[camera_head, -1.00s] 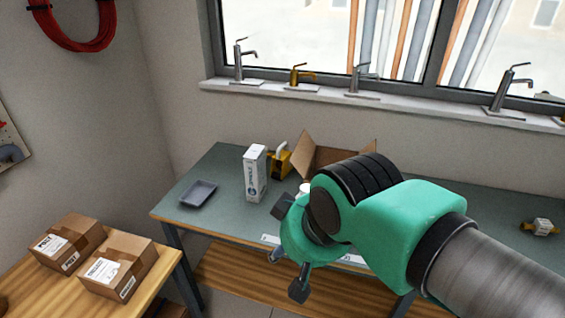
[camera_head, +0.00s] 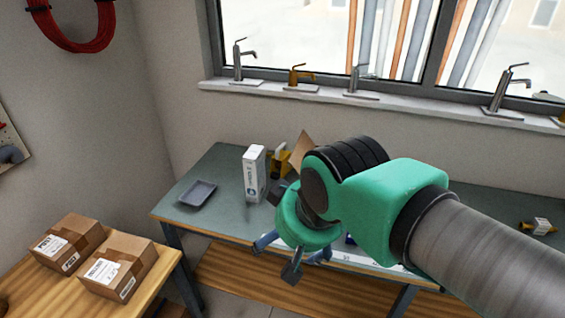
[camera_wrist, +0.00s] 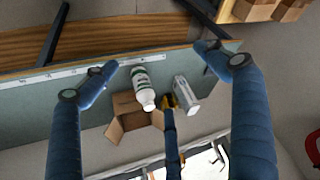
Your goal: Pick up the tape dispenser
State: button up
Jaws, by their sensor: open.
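A yellow and black object with a pale top (camera_head: 279,158), possibly the tape dispenser, stands on the workbench behind a white box. The open carton and my arm partly hide its surroundings. In the wrist view, only a small yellow part of it (camera_wrist: 169,101) shows beside the white box, near my middle finger. A smaller yellow and white object (camera_head: 538,227) lies at the bench's right; I cannot tell what it is. My gripper (camera_head: 279,234) is open and empty, with its fingers spread above the bench's front edge. Its blue fingers also show in the wrist view (camera_wrist: 157,65).
The workbench (camera_head: 222,170) holds a white box (camera_head: 254,173), a grey tray (camera_head: 198,194) and an open carton (camera_head: 302,147). A white bottle (camera_wrist: 141,84) stands by the carton in the wrist view. Parcels (camera_head: 118,272) sit on a wooden table at left. Faucets line the windowsill.

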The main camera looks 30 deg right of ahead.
jog(key=w+d+r+m+h+p, duration=0.1)
jog(key=w+d+r+p, duration=0.2)
jog(key=w, duration=0.5)
jog(key=w+d+r+m+p, duration=0.2)
jog(key=w+r, duration=0.2)
jog(key=w, duration=0.4)
jog(key=m+g+h+p, duration=0.25)
jog(key=m+p, duration=0.55)
jog(key=p, duration=0.6)
send_over(284, 154)
jog(key=shift+g, duration=0.35)
jog(key=f, duration=2.5)
jog(key=shift+s+a+f, duration=0.1)
jog(key=shift+s+a, duration=0.25)
jog(key=shift+a, duration=0.05)
jog(key=shift+w+d+f, duration=0.15)
jog(key=shift+d+f, duration=0.1)
jog(key=shift+f, duration=0.25)
jog(key=shift+f, duration=0.15)
jog(key=shift+f, duration=2.2)
